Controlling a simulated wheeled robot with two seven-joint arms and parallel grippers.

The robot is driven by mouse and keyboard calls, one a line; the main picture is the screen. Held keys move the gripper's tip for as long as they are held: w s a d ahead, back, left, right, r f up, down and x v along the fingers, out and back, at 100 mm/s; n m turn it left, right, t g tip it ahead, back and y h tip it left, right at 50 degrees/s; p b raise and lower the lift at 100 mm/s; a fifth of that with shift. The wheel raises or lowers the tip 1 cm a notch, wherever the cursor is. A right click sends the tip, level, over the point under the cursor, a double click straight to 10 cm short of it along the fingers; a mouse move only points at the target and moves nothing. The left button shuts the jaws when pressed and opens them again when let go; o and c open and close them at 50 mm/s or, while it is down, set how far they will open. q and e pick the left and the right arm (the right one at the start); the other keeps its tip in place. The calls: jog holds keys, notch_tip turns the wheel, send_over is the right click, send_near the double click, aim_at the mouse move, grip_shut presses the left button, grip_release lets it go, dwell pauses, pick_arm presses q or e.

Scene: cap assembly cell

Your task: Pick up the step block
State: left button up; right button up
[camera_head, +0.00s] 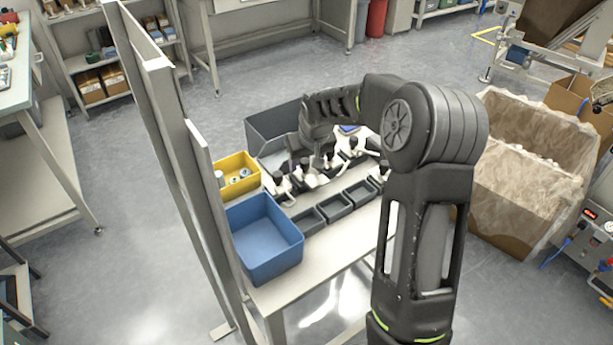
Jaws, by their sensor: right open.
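My right arm reaches over the worktable (271,297) from the right. Its gripper (298,158) points down at the front edge of the grey bin, near the white clamps with black knobs (283,184). The fingers are small and partly blend with the dark parts behind them. The gripper is open and I see nothing held in it. I cannot make out the step block for certain. The yellow bin (237,164) holds a few small pale round parts. The forearm hides part of the table's right side. My left gripper is not in view.
A blue bin (262,234) stands at the table's near left, and a large grey bin (268,122) at the back. Small dark trays (333,207) line the front. A tall grey frame (172,120) borders the left side. Plastic-lined cartons (520,190) stand on the right.

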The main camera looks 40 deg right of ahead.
grip_shut()
dwell(0.5)
